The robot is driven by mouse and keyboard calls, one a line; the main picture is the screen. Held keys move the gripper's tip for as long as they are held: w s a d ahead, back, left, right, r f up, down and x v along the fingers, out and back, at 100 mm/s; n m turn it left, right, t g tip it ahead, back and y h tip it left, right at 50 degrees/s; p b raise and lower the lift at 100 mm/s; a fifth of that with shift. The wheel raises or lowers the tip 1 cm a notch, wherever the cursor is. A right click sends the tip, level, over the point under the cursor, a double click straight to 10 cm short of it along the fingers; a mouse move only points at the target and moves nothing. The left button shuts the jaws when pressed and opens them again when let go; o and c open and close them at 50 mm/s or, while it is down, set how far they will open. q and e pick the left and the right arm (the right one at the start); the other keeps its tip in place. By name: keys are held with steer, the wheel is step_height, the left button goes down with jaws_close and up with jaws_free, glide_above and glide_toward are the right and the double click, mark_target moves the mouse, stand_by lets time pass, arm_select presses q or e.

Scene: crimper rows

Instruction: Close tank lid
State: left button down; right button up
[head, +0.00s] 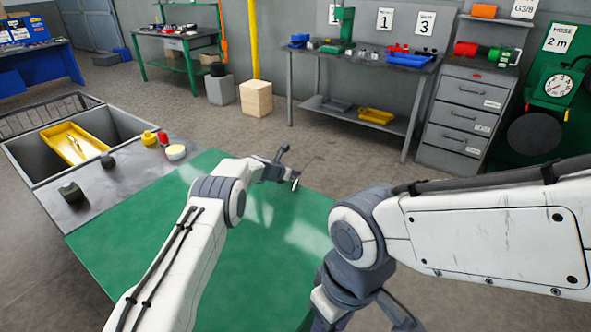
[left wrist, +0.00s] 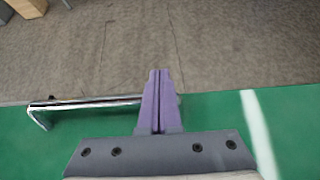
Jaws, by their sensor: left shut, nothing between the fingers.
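A wide flat green panel (head: 130,255) lies in front of me, beside a grey surface; I cannot tell for sure whether it is the tank lid. A bent chrome handle (left wrist: 95,103) lies along its far edge in the left wrist view; in the head view only a small bright bit of it (head: 295,182) shows by the left gripper. My left gripper (head: 283,153) is over the panel's far edge, its purple fingers (left wrist: 160,72) shut and empty, to the right of most of the handle. My right gripper (head: 365,314) hangs at the bottom, partly cut off.
A grey bin (head: 35,160) at left holds a yellow tray (head: 88,146).

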arm_select(q)
steer(key=shift+f, duration=0.4)
steer(key=shift+r, duration=0.1)
